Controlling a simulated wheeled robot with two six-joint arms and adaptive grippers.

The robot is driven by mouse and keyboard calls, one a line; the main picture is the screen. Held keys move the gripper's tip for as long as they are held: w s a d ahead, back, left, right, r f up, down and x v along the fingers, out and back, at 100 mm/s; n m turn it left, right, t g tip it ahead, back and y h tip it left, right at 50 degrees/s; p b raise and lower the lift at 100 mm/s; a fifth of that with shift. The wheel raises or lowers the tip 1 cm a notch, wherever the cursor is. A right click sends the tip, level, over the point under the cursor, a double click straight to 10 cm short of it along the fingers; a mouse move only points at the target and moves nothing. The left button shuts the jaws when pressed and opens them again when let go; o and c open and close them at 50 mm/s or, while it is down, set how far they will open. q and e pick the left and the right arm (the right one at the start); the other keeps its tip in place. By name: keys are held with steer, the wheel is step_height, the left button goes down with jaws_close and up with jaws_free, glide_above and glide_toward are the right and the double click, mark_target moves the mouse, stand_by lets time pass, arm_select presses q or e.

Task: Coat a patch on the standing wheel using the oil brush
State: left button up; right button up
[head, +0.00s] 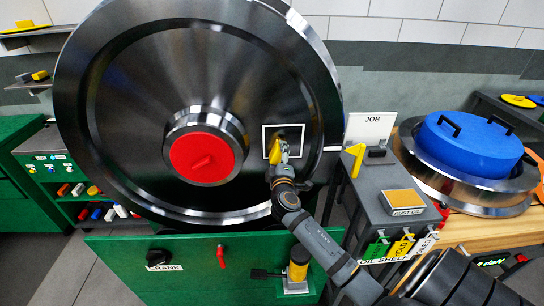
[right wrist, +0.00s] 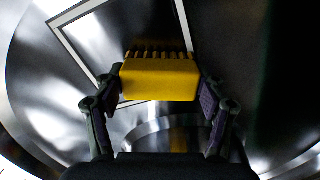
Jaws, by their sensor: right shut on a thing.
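The large dark steel wheel (head: 130,90) stands upright with a red hub cap (head: 202,158) at its centre. A white square outline (head: 284,125) marks a patch on its face, right of the hub. My right gripper (head: 283,158) is at this patch, shut on the yellow oil brush (head: 274,151). In the right wrist view the brush (right wrist: 160,80) sits between both fingers, its dark bristles toward the wheel, overlapping the lower part of the outline (right wrist: 78,58). I cannot tell whether the bristles touch the steel. My left gripper is not in view.
A grey stand with a JOB sign (head: 370,127) and a tan-topped tin (head: 403,199) is right of my right arm. A blue-covered wheel (head: 465,145) lies beyond it. A green base with a crank label (head: 164,267) and red lever (head: 221,258) is below the wheel.

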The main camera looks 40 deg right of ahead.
mark_target(289, 144)
steer(key=shift+s+d, duration=0.5)
steer(key=shift+d, duration=0.35)
steer(key=shift+s+d, duration=0.45)
steer(key=shift+d, duration=0.4)
steer(key=shift+d, duration=0.1)
steer(key=shift+s+d+r+p, duration=0.15)
steer(key=shift+s+d, duration=0.2)
steer(key=shift+d, duration=0.2)
steer(key=shift+s+d+f+p, duration=0.15)
steer(key=shift+s+d, duration=0.15)
steer(key=shift+d, duration=0.2)
steer(key=shift+s+d+r+p, duration=0.15)
steer(key=shift+s+d, duration=0.2)
steer(key=shift+d, duration=0.2)
steer(key=shift+r+p, duration=0.9)
steer(key=shift+p, duration=0.1)
steer(key=shift+a+f, duration=0.1)
steer(key=shift+f, duration=0.05)
steer(key=shift+w+a+f+b, duration=0.1)
steer(key=shift+w+a+b, duration=0.15)
steer(key=shift+b, duration=0.1)
steer(key=shift+w+a+b, duration=0.3)
steer(key=shift+w+a, duration=0.15)
steer(key=shift+a, duration=0.3)
steer(key=shift+w+a, duration=0.35)
steer(key=shift+a, duration=0.25)
